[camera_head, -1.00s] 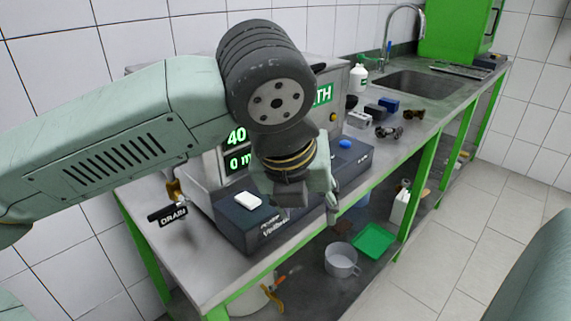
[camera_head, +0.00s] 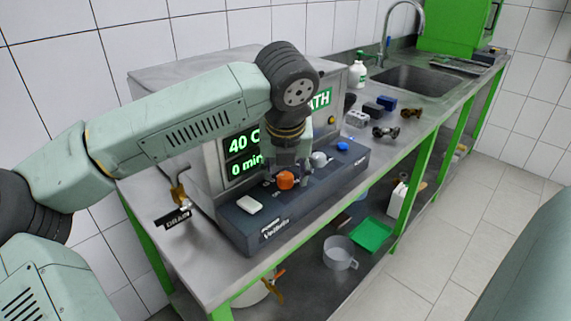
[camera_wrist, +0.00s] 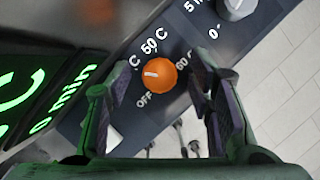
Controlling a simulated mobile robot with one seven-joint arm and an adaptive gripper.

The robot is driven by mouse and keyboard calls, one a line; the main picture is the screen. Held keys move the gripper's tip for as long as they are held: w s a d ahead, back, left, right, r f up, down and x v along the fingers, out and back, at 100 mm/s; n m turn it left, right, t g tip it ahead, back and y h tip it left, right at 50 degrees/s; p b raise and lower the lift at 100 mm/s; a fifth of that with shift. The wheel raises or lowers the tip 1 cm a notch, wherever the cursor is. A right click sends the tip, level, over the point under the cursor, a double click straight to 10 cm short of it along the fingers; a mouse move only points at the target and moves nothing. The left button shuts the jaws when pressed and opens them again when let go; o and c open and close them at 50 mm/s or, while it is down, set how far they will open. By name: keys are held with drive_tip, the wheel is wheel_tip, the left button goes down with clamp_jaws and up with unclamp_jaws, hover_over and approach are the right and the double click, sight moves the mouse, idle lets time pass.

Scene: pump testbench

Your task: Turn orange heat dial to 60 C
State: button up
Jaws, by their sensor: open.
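The orange heat dial (camera_head: 286,180) sits on the dark control panel (camera_head: 240,228) at the front of the bath unit. In the wrist view the dial (camera_wrist: 159,74) lies between and a little beyond the two fingers, apart from both. Labels OFF, 50 C and 60 C ring it, another label ending in C is partly hidden, and its white mark points left, between OFF and 50 C. My gripper (camera_wrist: 160,108) is open and empty. In the head view my gripper (camera_head: 288,160) is just above and behind the dial. The display (camera_head: 243,153) reads 40 C and 0 min.
A grey knob (camera_head: 319,159) and a blue button (camera_head: 342,146) are right of the dial; a white switch (camera_head: 250,204) is left. The drain tap (camera_head: 178,192) stands at the unit's left. Valve parts (camera_head: 385,132) lie toward the sink (camera_head: 418,82).

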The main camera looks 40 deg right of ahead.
drive_tip(key=shift+f, duration=0.2)
drive_tip(key=shift+c, duration=0.6)
clamp_jaws()
drive_tip(key=shift+b, duration=0.3)
